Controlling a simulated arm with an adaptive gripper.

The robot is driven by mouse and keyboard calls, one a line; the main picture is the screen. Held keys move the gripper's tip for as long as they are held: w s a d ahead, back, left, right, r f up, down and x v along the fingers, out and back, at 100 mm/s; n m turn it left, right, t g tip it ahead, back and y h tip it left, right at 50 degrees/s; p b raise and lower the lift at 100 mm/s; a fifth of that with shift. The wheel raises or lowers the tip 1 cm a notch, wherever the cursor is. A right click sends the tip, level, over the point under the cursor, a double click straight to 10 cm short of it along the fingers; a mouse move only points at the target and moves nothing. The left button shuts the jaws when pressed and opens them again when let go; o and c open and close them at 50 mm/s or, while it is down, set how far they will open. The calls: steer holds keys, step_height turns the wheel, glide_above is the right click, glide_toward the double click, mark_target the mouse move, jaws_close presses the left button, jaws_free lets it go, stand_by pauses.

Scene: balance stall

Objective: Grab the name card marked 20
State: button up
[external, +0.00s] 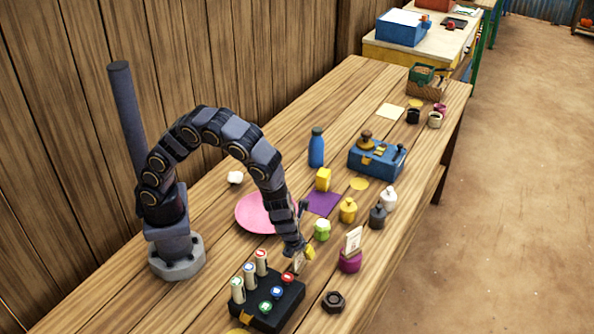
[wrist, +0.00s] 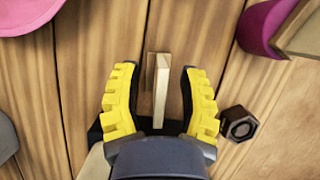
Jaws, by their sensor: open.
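My gripper (external: 303,251) is open, with its yellow fingers low over the table. In the wrist view my gripper (wrist: 161,103) has one finger on each side of a thin pale upright card (wrist: 161,85), with gaps visible on both sides. This card (external: 298,263) is largely hidden by my gripper in the external view, and its marking is not readable. A second card (external: 353,240) stands in a magenta round holder (external: 349,263) to the right. The holder (wrist: 257,27) and card (wrist: 302,35) also show at the wrist view's upper right. I cannot read which is marked 20.
A dark box (external: 262,305) with several coloured-top cylinders stands just left of my gripper. A dark hex nut (external: 333,301) lies to the right, also in the wrist view (wrist: 238,123). A pink plate (external: 252,214) and green-white jar (external: 322,230) are behind.

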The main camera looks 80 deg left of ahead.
jaws_close()
